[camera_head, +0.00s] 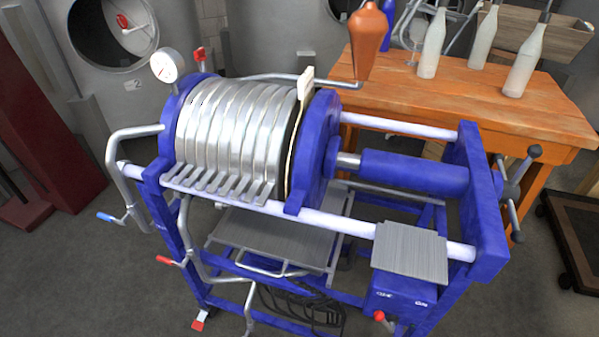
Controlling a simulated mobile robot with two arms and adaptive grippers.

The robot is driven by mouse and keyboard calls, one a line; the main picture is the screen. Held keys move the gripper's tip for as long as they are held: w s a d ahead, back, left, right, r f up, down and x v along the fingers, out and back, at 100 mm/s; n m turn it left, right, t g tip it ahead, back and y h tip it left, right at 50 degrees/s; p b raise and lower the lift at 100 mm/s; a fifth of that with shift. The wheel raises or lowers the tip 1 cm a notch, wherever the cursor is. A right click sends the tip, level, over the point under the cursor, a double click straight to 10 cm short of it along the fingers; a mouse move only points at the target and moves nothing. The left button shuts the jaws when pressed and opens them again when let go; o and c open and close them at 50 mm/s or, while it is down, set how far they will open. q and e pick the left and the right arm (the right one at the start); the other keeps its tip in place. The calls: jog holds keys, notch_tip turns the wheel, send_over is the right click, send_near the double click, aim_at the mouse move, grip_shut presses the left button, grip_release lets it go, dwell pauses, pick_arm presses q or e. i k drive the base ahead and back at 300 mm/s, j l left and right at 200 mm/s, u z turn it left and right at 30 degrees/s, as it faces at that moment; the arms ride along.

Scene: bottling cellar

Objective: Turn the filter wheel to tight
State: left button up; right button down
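The filter press (318,160) stands in the middle of the view, with a blue frame and a pack of silvery plates (232,125) at its left. A blue cylinder (413,172) runs from the blue pressure plate to the right end plate (478,190). The filter wheel (510,188) is on the outer side of that end plate, with dark spokes ending in knobs. Its far side is partly hidden, and I cannot read how tight it is. Neither of my grippers is in view.
A wooden table (450,105) behind the press bears pale bottles (433,45), an orange vessel (367,40) and a wooden crate (545,35). Steel tanks (112,50) stand at the back left. A dark wheeled platform (575,235) is at the right edge. Floor at lower right is clear.

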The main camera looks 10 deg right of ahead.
aim_at(512, 190)
jog(key=l+z, duration=0.15)
jog(key=z, duration=0.3)
jog(key=k+l+z, duration=0.1)
jog(key=z, duration=0.35)
jog(key=l+z, duration=0.25)
jog(key=z, duration=0.2)
jog(key=i+l+u, duration=0.15)
jog(key=l, duration=0.25)
jog(key=i, duration=0.1)
